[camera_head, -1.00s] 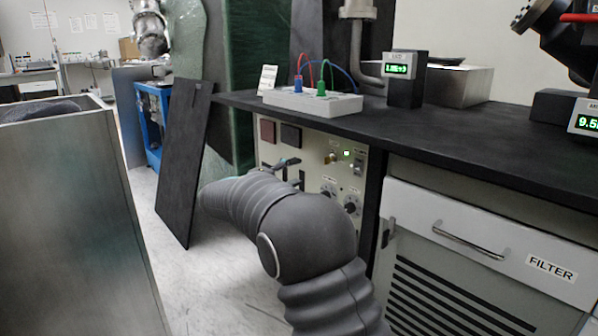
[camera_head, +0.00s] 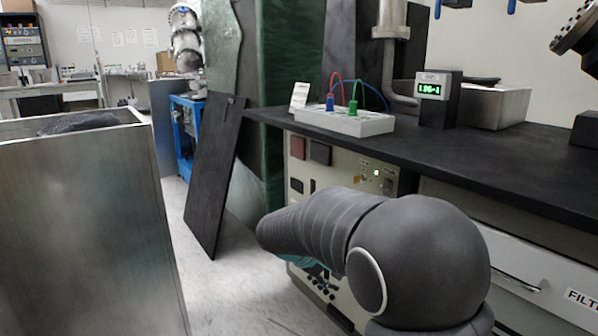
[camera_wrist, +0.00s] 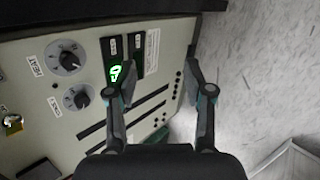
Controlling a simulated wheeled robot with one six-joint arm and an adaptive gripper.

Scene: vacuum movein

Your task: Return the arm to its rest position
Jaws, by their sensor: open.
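My arm (camera_head: 420,260) reaches across the lower right of the head view, in front of the control panel below the black bench. In the wrist view my gripper (camera_wrist: 160,88) has its two fingers spread apart, with nothing between them. In the head view my gripper is mostly hidden behind my arm. I cannot tell from the wrist view whether a finger touches the panel.
The black bench top (camera_head: 480,165) carries a white box with coloured cables (camera_head: 345,122) and a gauge with a green display (camera_head: 437,100). A black board (camera_head: 213,175) leans beside the bench. A metal bin (camera_head: 85,240) stands at left. Pale floor (camera_head: 235,290) lies between.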

